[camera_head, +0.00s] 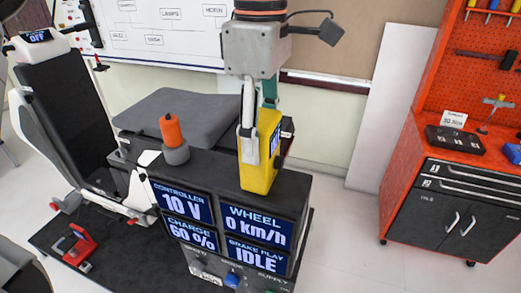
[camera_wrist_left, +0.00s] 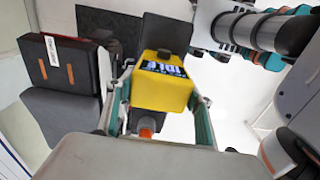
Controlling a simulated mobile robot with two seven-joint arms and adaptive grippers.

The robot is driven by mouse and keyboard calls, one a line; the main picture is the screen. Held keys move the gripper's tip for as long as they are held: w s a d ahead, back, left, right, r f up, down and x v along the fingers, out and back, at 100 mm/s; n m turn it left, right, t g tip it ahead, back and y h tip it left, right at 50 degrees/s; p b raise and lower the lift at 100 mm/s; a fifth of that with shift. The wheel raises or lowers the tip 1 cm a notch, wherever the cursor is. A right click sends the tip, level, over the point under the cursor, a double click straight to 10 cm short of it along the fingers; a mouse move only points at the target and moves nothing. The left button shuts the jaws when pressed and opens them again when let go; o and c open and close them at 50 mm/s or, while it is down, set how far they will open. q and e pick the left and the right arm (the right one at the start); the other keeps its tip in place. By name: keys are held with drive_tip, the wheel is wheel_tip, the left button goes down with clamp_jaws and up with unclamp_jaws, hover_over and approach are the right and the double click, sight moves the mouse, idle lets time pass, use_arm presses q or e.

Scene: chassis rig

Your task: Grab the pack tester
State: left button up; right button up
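The pack tester (camera_head: 260,172) is a yellow block with a dark side and a small screen, standing upright at the right part of the black console top. It also shows in the left wrist view (camera_wrist_left: 162,93), yellow with a lit screen. My left gripper (camera_head: 256,148) reaches down from above with one finger on each side of it. In the left wrist view both fingers (camera_wrist_left: 163,100) converge on its sides and appear to touch it. The tester's underside is hard to see, so I cannot tell whether it rests on the console. My right gripper is not in view.
The black console (camera_head: 212,172) carries lit displays on its front. A grey knob with an orange top (camera_head: 172,132) stands left of the tester. A dark seat (camera_head: 68,98) is at the left, a red tool cabinet (camera_head: 455,165) at the right. Floor between is clear.

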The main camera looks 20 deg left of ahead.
use_arm(q)
drive_tip(key=c, duration=0.4)
drive_tip(key=shift+c, duration=0.2)
drive_tip(key=shift+r, duration=0.1)
